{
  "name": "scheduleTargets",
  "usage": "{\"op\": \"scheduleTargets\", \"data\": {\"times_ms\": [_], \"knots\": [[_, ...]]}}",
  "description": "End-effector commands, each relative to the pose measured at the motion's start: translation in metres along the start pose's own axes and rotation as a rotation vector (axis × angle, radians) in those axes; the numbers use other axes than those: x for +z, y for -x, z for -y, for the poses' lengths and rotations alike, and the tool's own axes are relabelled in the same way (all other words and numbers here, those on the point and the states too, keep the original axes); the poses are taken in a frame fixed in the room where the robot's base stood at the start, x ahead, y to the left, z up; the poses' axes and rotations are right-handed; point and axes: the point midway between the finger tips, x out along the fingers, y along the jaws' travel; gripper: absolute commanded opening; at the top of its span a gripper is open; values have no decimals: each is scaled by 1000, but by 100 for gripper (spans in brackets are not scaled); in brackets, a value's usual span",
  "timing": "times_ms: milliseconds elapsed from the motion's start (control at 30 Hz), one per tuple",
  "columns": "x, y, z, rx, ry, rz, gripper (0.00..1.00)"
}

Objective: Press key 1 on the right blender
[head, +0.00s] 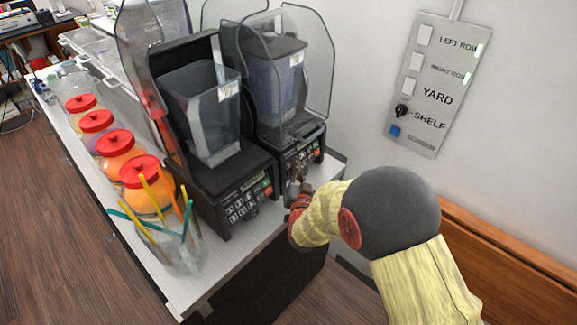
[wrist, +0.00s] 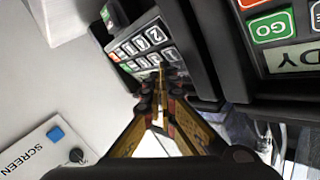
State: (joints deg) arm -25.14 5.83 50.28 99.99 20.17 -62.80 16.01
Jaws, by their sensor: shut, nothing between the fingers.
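The right blender (head: 276,80) stands at the back of the counter, with a dark jug under a clear hood. Its keypad (head: 301,155) is on the front base, partly hidden by my gripper in the head view. My gripper (head: 294,188) is shut and empty, low in front of this keypad. In the wrist view, my fingertips (wrist: 161,76) come together over the lower keys of the right blender's keypad (wrist: 145,45). The digits there appear turned, and the fingertips cover some of them. I cannot tell which key lies under the tips or whether they touch.
The left blender (head: 202,110) stands close beside; its green GO key (wrist: 271,27) shows in the wrist view. Jars with red lids (head: 120,145) and a cup of straws (head: 180,250) stand left. A labelled wall panel (head: 430,85) is at right.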

Motion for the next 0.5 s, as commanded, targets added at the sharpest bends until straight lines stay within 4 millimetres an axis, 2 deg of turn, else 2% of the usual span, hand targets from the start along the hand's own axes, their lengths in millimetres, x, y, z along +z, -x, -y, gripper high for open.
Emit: {"op": "scheduleTargets", "data": {"times_ms": [500], "knots": [[4, -6, 5, 0, 0, -1, 0]]}}
